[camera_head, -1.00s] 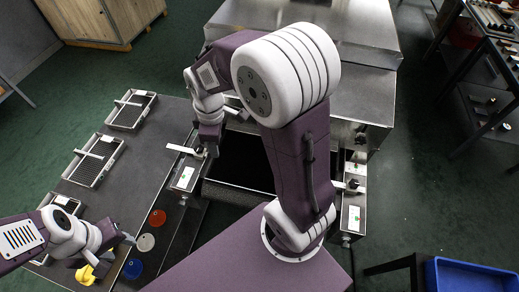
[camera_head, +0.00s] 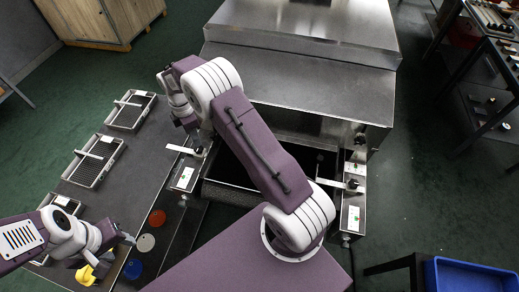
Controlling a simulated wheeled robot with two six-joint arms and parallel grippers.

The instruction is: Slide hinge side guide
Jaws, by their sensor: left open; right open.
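Two pale metal side guides reach in over the dark opening of the steel dryer: the left guide (camera_head: 180,149) and the right guide (camera_head: 328,183). A black knob (camera_head: 199,152) sits by the left guide and another black knob (camera_head: 352,185) by the right guide. I cannot tell which is on the hinge side. My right gripper (camera_head: 194,135) is open and empty, pointing down just behind the left knob; contact cannot be told. My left gripper (camera_head: 127,239) is open and empty over the left table, near the discs and a yellow object (camera_head: 86,275).
The steel dryer housing (camera_head: 300,75) fills the back. Wire trays (camera_head: 130,113) stand on the left table. Red (camera_head: 157,218), grey (camera_head: 145,243) and blue (camera_head: 133,269) discs lie at its front. A blue bin (camera_head: 470,278) is at lower right.

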